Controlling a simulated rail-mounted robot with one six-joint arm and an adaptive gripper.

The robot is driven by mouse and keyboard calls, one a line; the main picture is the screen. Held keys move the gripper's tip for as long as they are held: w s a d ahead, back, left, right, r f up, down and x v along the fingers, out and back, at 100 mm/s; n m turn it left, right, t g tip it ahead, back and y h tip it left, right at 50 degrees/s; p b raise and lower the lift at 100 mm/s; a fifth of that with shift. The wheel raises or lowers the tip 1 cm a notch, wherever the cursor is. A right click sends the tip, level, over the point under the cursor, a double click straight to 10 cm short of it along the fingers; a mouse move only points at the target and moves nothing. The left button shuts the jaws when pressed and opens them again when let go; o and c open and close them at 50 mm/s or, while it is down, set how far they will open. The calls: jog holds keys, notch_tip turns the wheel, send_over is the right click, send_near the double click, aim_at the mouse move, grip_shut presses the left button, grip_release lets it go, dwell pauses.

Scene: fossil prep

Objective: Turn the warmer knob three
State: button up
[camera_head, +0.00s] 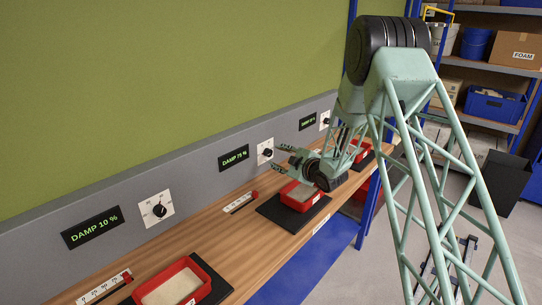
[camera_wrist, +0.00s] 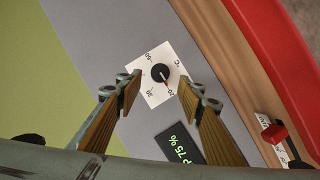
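The same knob (camera_head: 267,153) is the middle one on the grey wall panel in the head view. My gripper (camera_wrist: 160,86) is open and empty, with one wooden-padded finger on each side of the knob in the picture. In the head view my gripper (camera_head: 283,162) points at the panel near this knob. I cannot tell how far the fingertips are from the plate.
A display (camera_head: 234,158) reading DAMP 75 % is left of the middle knob. Other knobs are at the left (camera_head: 159,210) and far right (camera_head: 326,121).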

aim_at(270, 153)
jog(key=shift+x, duration=2.95)
jog(key=shift+c, duration=0.7)
jog(key=c, duration=0.7)
